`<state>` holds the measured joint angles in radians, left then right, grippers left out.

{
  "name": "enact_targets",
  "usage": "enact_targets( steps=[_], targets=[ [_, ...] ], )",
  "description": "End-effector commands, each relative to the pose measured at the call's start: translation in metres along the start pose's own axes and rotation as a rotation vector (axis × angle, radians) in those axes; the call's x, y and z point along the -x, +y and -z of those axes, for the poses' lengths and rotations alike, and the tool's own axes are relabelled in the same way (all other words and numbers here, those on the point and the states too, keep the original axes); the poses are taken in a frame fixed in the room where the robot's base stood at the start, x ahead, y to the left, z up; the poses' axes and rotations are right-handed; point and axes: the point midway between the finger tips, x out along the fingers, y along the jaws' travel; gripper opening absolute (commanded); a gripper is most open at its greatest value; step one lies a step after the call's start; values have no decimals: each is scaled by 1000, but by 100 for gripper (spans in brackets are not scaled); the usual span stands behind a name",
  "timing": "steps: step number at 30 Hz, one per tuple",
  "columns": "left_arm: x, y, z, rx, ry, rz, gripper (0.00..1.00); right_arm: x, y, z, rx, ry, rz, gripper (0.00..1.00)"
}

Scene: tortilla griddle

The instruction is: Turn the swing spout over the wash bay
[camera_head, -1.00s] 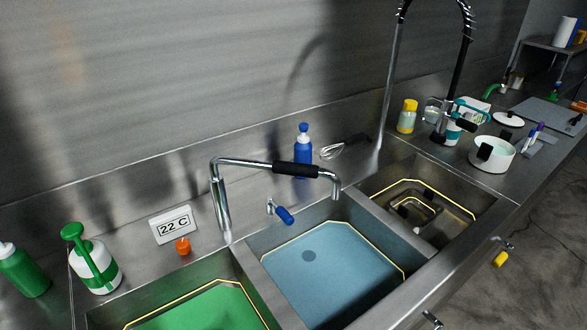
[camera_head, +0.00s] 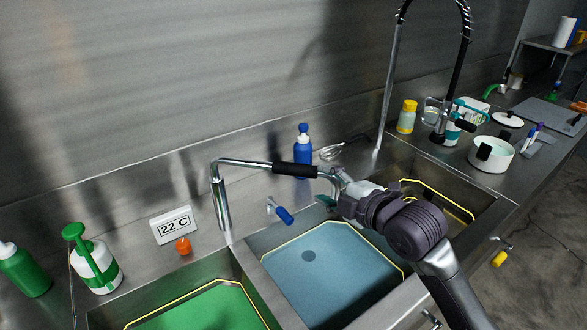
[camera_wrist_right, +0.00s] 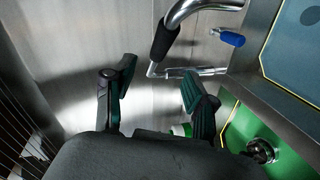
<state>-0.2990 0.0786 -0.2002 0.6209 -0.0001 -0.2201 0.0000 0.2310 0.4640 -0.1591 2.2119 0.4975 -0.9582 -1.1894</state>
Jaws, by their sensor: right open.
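The chrome swing spout (camera_head: 238,162) rises behind the sinks and reaches right, above the back of the blue bay (camera_head: 335,255). Its black sleeve (camera_head: 295,170) is near the spout's outer end. My right gripper (camera_head: 336,190) is by that end and partly hides it. In the right wrist view, its teal-padded fingers (camera_wrist_right: 155,92) are apart and empty, and the black sleeve (camera_wrist_right: 165,40) lies just beyond them. I cannot tell whether they touch. A green bay (camera_head: 210,308) is at left and a yellow-outlined steel bay (camera_head: 440,192) at right. No label shows which is the wash bay.
A blue-handled lever (camera_head: 284,215) sits below the spout. A blue bottle (camera_head: 303,150) stands behind the sleeve, beside a whisk (camera_head: 331,151). The "22 C" sign (camera_head: 174,225) and an orange knob (camera_head: 183,246) are left of the spout base. A tall sprayer tap (camera_head: 392,75) stands at right.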

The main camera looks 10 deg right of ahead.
Motion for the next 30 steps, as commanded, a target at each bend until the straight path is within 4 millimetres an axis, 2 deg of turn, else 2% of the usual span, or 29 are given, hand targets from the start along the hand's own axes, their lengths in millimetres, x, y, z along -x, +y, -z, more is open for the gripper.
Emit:
enact_targets(
  steps=[9,15,21,30],
  targets=[
    [20,0,0,0,-3,0,0,-66,2,2,-9,1,4,56],
    [28,0,1,0,-3,0,0,-102,0,2,-7,0,4,56],
    [32,0,1,0,-3,0,0,-121,-1,1,-4,-1,4,56],
    [32,-1,1,0,-3,0,0,-124,-2,0,-3,-1,4,56]
  ],
)
